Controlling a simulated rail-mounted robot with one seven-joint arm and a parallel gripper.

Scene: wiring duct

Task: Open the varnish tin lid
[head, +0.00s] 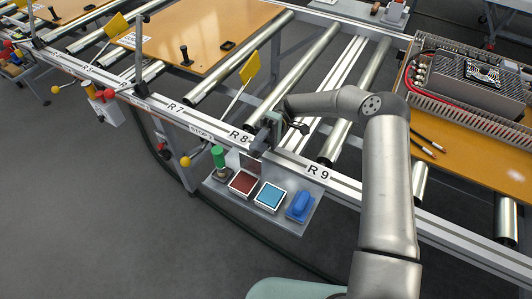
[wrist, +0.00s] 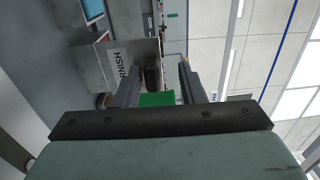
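The varnish tin (head: 242,184) is a square tin with dark red contents, on the small grey shelf in the head view. Its lid (head: 252,161) stands raised at the tin's back edge. In the wrist view, the lid (wrist: 118,62) shows its grey face with part of the word VARNISH, partly hidden by a finger. My gripper (head: 268,140) is just above and behind the lid, near the R8 rail. In the wrist view, its two fingers (wrist: 158,80) are apart. A green patch shows between them; I cannot tell what it is. Contact with the lid is unclear.
On the shelf, a green cylinder (head: 219,158) stands left of the tin; a blue square tin (head: 269,196) and a blue block-like object (head: 300,205) are to the right. The labelled rail (head: 290,163) runs close behind. The floor in front is clear.

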